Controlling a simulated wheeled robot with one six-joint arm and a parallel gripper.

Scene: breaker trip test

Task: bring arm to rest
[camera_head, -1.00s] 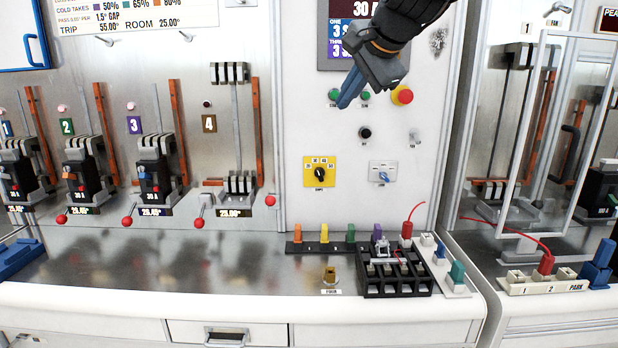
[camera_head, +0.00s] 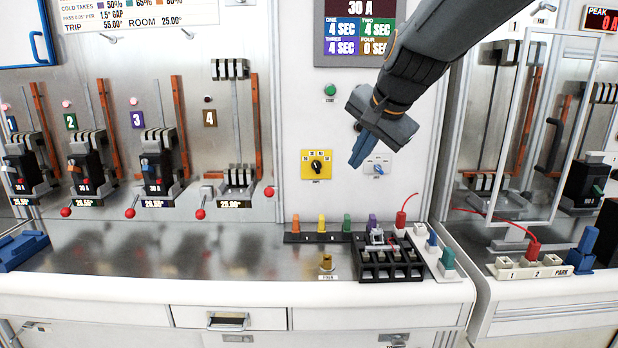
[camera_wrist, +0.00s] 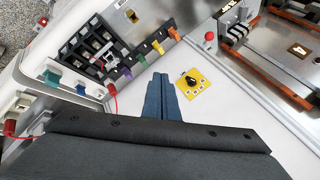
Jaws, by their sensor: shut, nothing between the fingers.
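My gripper (camera_head: 359,157) hangs in front of the white panel, just right of the yellow rotary knob plate (camera_head: 316,165) and beside the small grey switch plate (camera_head: 378,167). Its blue fingers are together with nothing between them. In the wrist view the closed fingers (camera_wrist: 160,98) point toward the panel and counter, with the yellow knob plate (camera_wrist: 192,82) to their right. My dark arm comes down from the top right and hides part of the panel, including the red button.
On the counter below are a black slotted tray (camera_head: 391,274), several coloured plugs on a black strip (camera_head: 304,238), a brass piece (camera_head: 326,262), and a red plug with lead (camera_head: 401,219). Breakers (camera_head: 158,170) line the left panel. A clear-framed door (camera_head: 528,135) stands right.

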